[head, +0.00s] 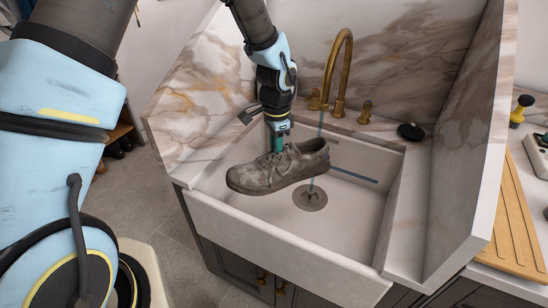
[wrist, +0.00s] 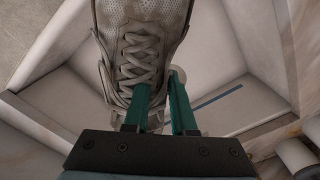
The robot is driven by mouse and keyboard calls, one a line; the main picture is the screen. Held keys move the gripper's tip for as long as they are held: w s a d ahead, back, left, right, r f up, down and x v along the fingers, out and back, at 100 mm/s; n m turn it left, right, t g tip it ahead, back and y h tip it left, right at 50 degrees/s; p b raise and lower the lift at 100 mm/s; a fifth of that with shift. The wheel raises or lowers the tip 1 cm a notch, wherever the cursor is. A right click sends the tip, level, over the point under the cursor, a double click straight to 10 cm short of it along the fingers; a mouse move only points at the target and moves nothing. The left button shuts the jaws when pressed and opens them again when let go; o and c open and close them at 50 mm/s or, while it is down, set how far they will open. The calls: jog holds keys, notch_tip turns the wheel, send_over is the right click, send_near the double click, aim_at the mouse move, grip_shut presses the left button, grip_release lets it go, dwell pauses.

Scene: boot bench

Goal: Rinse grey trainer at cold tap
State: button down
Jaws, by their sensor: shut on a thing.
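The grey trainer (head: 278,168) hangs roughly level over the white sink (head: 230,205), toe to the left. My gripper (head: 277,143) comes down from above and is shut on the trainer near its tongue and collar. In the wrist view, the laced upper of the trainer (wrist: 140,50) fills the upper middle, and the gripper's teal fingers (wrist: 161,98) meet it at the lace end. The brass tap (head: 338,62) arches over the sink behind the trainer. A thin bluish streak like water drops from its spout, passes behind the trainer and shows again above the drain (head: 310,197).
Brass handles stand at the tap's left (head: 314,100) and right (head: 365,112). A black round item (head: 411,131) sits on the right ledge. Tall marble panels flank the sink. A slatted wooden board (head: 512,218) lies at right.

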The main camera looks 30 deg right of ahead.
jog(key=w+d+f, duration=0.1)
jog(key=w+d, duration=0.5)
jog(key=shift+w+f+b, duration=0.35)
jog(key=shift+f, duration=0.05)
dwell(0.4)
jog(key=shift+s+d, duration=0.1)
jog(key=shift+d, duration=0.1)
jog(key=shift+s+d, duration=0.25)
jog(key=shift+d, duration=0.05)
dwell(0.5)
jog(key=shift+w+a, duration=0.4)
jog(key=shift+a, duration=0.05)
jog(key=shift+s, duration=0.1)
jog(key=shift+s+a, duration=2.65)
jog(key=shift+s, duration=0.25)
